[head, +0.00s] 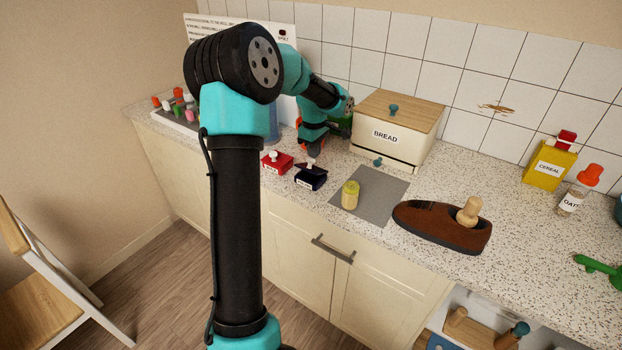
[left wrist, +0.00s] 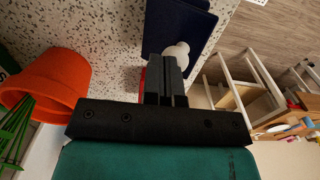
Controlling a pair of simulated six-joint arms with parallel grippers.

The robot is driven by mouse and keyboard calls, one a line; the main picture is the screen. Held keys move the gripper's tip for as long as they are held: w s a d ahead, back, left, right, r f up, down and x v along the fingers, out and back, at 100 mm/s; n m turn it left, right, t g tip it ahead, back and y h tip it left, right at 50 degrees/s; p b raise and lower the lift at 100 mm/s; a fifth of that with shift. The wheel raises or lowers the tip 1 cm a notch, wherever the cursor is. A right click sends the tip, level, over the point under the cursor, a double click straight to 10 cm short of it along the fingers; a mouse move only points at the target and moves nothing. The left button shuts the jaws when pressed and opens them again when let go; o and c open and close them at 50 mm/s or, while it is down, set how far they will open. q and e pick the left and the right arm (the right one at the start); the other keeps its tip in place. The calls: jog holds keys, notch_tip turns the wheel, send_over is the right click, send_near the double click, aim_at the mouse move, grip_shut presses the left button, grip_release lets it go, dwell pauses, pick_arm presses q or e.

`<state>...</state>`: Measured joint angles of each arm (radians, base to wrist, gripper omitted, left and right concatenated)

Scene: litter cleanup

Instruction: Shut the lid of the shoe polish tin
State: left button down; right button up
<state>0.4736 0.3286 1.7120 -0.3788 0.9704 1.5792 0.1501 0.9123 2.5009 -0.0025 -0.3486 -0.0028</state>
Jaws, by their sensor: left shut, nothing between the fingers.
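Two small square tins stand near the counter's front edge in the head view, a red one (head: 276,163) and a navy one (head: 311,180). Their labels are too small to read, so I cannot tell for sure which is the polish tin. The navy one's dark lid looks raised and tilted, with a pale knob. My left gripper (head: 312,158) is shut and empty, pointing down just behind the navy tin. In the left wrist view, its fingers (left wrist: 166,78) are beside a white knob (left wrist: 178,52) on a navy panel (left wrist: 182,22); contact is unclear. My right gripper is not in view.
A bread box (head: 400,130) stands behind right of the gripper. A yellow tin (head: 350,196) stands on a grey mat (head: 385,187), with a brown shoe (head: 440,228) to the right. An orange pot (left wrist: 48,82) is close to the gripper in the wrist view.

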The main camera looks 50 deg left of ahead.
pick_arm(q)
jog(key=shift+s, duration=0.1)
jog(key=shift+s+d+f, duration=0.2)
jog(key=shift+s+f, duration=0.05)
jog(key=shift+s, duration=0.25)
jog(key=shift+s+d+f, duration=0.15)
jog(key=shift+s+f, duration=0.1)
jog(key=shift+s, duration=0.25)
jog(key=shift+f, duration=0.1)
jog(key=shift+s, duration=0.15)
